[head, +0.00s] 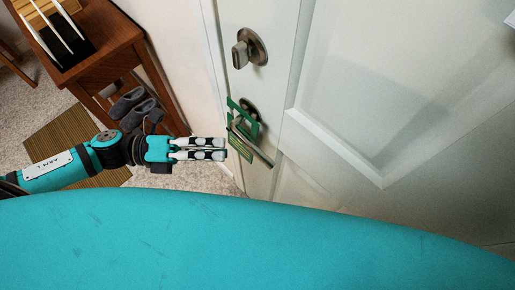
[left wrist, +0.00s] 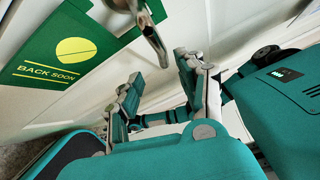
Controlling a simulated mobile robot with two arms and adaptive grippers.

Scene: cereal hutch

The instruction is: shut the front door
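The white front door (head: 400,80) fills the right of the head view. It has a round deadbolt (head: 249,47) and, below it, a metal lever handle (head: 255,148). A green hanging sign (head: 243,122) is around the handle. In the left wrist view the sign (left wrist: 65,55) reads "BACK SOON", and the lever (left wrist: 150,30) points down toward the fingers. My left gripper (head: 222,149) is just left of the handle, its fingers apart and empty. The fingers also show apart in the left wrist view (left wrist: 155,80). I cannot tell whether the door is ajar. My right gripper is out of view.
A wooden table (head: 100,45) with a rack on it stands at the upper left. Grey slippers (head: 133,105) sit on its lower shelf. A striped brown mat (head: 65,140) lies on the speckled floor. My teal body covers the bottom of the head view.

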